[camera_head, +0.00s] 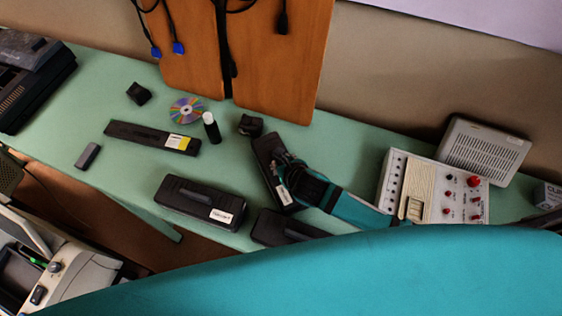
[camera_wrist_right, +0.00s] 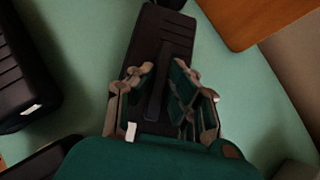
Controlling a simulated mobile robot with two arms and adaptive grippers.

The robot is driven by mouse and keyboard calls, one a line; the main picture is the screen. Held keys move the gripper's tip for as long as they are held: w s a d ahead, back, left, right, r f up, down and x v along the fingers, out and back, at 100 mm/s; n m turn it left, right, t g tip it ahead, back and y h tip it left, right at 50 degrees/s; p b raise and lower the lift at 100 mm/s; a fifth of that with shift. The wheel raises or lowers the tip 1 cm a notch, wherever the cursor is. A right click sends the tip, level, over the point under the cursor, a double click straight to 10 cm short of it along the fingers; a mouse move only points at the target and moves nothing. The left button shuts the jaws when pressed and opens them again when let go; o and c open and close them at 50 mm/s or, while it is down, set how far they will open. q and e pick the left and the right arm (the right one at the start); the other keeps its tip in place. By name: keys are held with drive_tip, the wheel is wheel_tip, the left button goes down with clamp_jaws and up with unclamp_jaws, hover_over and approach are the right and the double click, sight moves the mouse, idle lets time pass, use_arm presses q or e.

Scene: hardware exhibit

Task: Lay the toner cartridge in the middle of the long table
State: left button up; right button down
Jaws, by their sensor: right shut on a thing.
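The toner cartridge (camera_head: 264,147), a long black block with a raised grip along its top and a small white label, is at the green long table (camera_head: 235,172), right of its middle in the head view. My right gripper (camera_head: 281,163) is shut on its raised grip. In the right wrist view the fingers (camera_wrist_right: 163,78) stand on either side of the grip, and the far end of the cartridge (camera_wrist_right: 163,25) shows beyond them. I cannot tell whether it touches the table. My left gripper is not in view.
Two similar black blocks (camera_head: 200,203) (camera_head: 272,228) lie near the front edge. A long black bar with a yellow label (camera_head: 140,135), a disc (camera_head: 187,110), a small bottle (camera_head: 211,128) and a small black block (camera_head: 250,125) lie left. A control box (camera_head: 425,185) stands right.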

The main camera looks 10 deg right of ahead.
drive_tip(key=shift+r, duration=0.1)
drive_tip(key=c, duration=1.8)
unclamp_jaws()
drive_tip(key=shift+f, duration=0.25)
drive_tip(key=o, duration=0.5)
drive_tip(key=shift+r, duration=0.25)
drive_tip(key=v, duration=1.2)
drive_tip(key=shift+b, duration=0.4)
